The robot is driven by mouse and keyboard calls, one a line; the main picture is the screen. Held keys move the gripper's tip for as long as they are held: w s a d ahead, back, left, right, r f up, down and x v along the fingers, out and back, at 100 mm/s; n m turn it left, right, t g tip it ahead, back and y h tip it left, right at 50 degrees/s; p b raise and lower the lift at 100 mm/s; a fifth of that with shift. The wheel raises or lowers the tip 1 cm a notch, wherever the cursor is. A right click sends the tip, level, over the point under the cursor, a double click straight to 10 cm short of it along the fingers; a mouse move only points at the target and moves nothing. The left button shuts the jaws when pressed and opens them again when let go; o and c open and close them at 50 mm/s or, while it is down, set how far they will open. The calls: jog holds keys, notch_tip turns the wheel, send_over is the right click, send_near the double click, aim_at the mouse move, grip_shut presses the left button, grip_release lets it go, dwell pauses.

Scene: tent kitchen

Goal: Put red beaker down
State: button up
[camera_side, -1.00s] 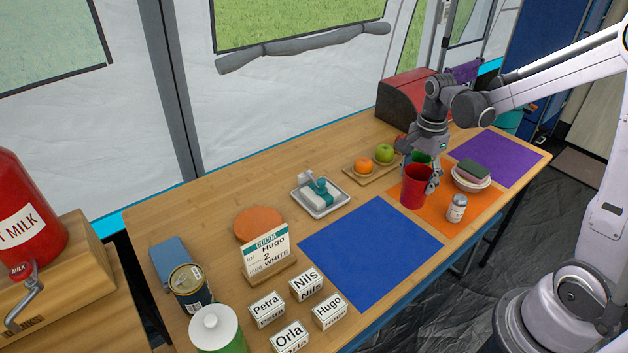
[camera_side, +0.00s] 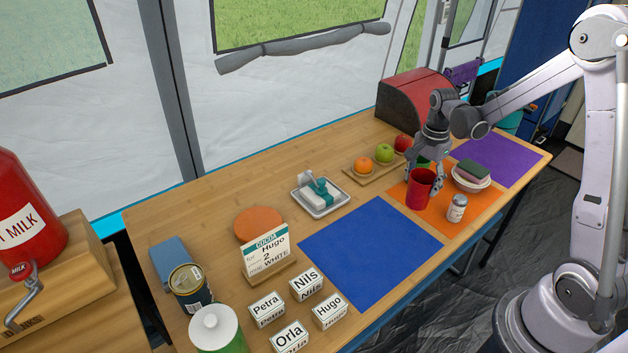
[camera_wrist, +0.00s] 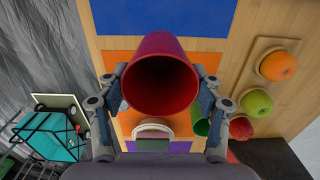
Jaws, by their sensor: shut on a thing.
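The red beaker (camera_side: 420,189) is upright over the left part of the orange mat (camera_side: 437,219). I cannot tell whether its base touches the mat. My gripper (camera_side: 424,178) is shut on the beaker from above, one finger on each side. In the wrist view the beaker (camera_wrist: 160,75) shows its open, dark, empty-looking mouth between my gripper's fingers (camera_wrist: 160,92). Beaker and fingers hide part of the mat.
A green cup (camera_side: 423,162) stands close behind the beaker. A white shaker jar (camera_side: 457,208) and a bowl with sponges (camera_side: 471,180) are to its right. A fruit board (camera_side: 364,177) lies behind left. The blue mat (camera_side: 370,250) is bare.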

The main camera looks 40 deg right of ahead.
aim_at(409, 183)
jog(key=shift+w+a+f, duration=0.95)
jog(key=shift+w, duration=0.25)
jog(key=shift+f, duration=2)
jog(key=shift+f, duration=0.15)
jog(key=o, duration=1.1)
jog(key=shift+o, duration=0.2)
